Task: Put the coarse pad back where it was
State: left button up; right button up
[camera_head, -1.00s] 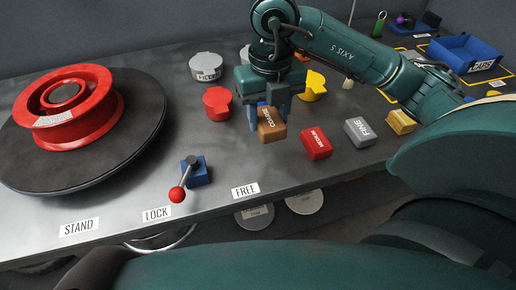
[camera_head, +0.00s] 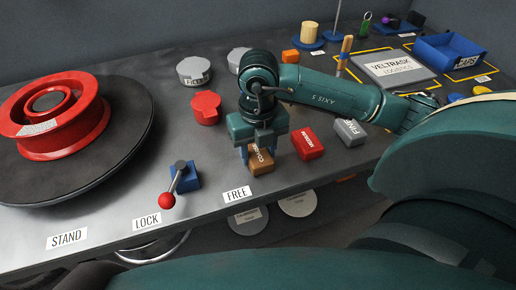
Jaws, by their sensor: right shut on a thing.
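The coarse pad (camera_head: 261,161) is a brown-orange block with a dark "COARSE" label, on or just above the grey bench, left of the red medium pad (camera_head: 307,143). I cannot tell whether it touches the bench. My right gripper (camera_head: 257,152) is above the coarse pad, pointing down, with its fingers shut on it; the fingers hide part of the label. The grey fine pad (camera_head: 350,131) lies right of the medium pad. My left gripper is not in view.
A red wheel rim (camera_head: 58,125) sits on a dark round stand at left. A blue lever base (camera_head: 184,177) with a red knob is near the front edge. A red can (camera_head: 206,107) and grey cans (camera_head: 194,71) stand behind. A blue bin (camera_head: 450,53) is at the back right.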

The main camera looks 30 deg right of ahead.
aim_at(258, 153)
jog(key=shift+f, duration=0.2)
jog(key=o, duration=0.9)
jog(key=shift+r, duration=0.1)
notch_tip(258, 153, up, 12)
jog(key=shift+r+p, duration=0.15)
jog(key=shift+p, duration=0.7)
